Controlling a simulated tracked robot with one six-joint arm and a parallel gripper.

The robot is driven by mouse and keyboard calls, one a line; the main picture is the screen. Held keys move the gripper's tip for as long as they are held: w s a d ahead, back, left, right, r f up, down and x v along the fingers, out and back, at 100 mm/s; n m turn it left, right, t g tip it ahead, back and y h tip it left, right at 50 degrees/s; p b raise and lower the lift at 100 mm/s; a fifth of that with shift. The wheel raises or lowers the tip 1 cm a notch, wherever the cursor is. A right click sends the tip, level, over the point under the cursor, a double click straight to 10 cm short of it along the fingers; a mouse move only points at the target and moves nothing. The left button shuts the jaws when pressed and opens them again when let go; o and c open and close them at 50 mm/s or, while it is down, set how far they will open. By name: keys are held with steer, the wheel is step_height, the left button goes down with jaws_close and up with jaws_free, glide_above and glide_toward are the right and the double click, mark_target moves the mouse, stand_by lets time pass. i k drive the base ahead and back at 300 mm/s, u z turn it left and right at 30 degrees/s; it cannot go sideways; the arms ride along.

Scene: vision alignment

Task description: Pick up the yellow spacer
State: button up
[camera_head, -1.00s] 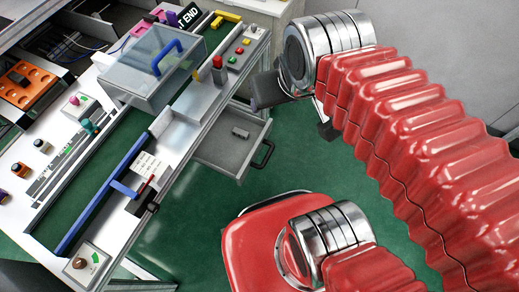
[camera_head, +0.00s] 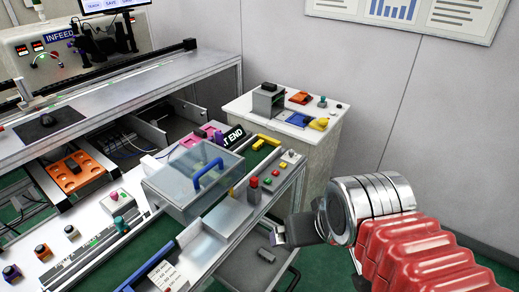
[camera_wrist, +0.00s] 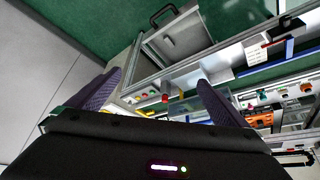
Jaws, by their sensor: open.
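A small yellow piece (camera_head: 319,124) lies on the white side cabinet, at its right front; from its look I cannot tell whether it is the spacer. A yellow angled piece (camera_head: 266,141) sits at the far end of the bench, beside the sign ending in "END". My gripper (camera_head: 280,236) is at the right of the bench, below and apart from both yellow pieces. In the wrist view my gripper (camera_wrist: 159,78) shows two dark fingers spread wide, with nothing held between them.
The white cabinet (camera_head: 338,142) also bears a grey block (camera_head: 268,100), an orange piece (camera_head: 300,97) and a blue piece (camera_head: 298,119). A clear box (camera_head: 192,181) with a blue handle stands on the bench. An open drawer (camera_head: 258,262) juts out below my gripper.

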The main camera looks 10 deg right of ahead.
mark_target(257, 145)
steer(key=z, duration=1.4)
steer(key=i, duration=2.9)
